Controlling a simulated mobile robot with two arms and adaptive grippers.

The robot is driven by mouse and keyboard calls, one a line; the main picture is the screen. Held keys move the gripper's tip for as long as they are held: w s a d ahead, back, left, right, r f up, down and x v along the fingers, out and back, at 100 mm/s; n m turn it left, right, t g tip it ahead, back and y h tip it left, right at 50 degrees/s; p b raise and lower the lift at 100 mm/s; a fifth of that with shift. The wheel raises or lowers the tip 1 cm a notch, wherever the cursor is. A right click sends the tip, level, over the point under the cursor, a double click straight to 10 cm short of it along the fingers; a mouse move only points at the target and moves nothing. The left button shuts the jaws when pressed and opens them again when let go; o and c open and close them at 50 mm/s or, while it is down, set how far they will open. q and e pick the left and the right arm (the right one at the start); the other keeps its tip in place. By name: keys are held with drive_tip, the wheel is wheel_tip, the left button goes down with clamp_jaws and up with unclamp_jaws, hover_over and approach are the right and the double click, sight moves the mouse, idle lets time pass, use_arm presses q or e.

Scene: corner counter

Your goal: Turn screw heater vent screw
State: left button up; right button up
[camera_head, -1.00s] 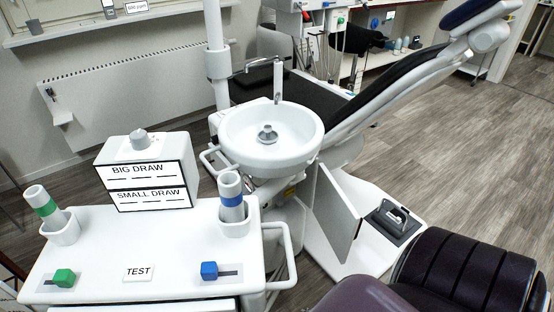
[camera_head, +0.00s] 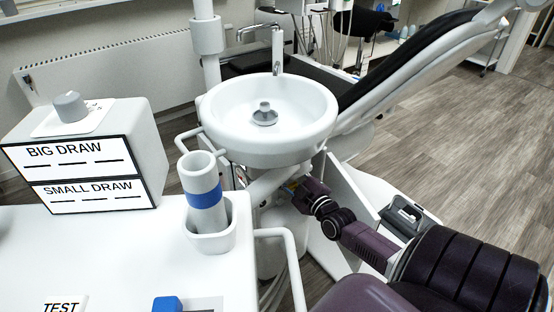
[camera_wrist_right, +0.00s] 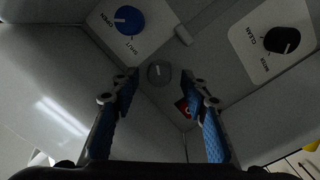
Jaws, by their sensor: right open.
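In the right wrist view, a small grey round knob or screw (camera_wrist_right: 159,72) sits in a corner of a grey housing; I cannot tell whether it is the vent screw. My right gripper (camera_wrist_right: 160,85) is open, with its blue-padded fingers on either side of the line to this knob and nothing between them. In the head view my right arm reaches under the white basin (camera_head: 215,125), and its gripper is mostly hidden there. A white panel radiator (camera_head: 120,85) is on the back wall; no screw can be made out on it. My left gripper is not in view.
A blue knob (camera_wrist_right: 129,19) marked open and shut and a black knob (camera_wrist_right: 281,40) marked clean are close by. A small red part (camera_wrist_right: 183,107) is near the right finger. The white cart (camera_head: 110,255) with a blue-banded cup (camera_head: 203,180) stands at left.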

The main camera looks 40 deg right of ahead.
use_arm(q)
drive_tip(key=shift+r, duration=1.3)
use_arm(e)
drive_tip(key=shift+w+d, duration=0.15)
drive_tip(key=shift+w, duration=0.55)
drive_tip(key=shift+w+d, duration=0.1)
drive_tip(key=shift+w, duration=0.6)
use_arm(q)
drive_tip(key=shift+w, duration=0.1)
use_arm(e)
clamp_jaws()
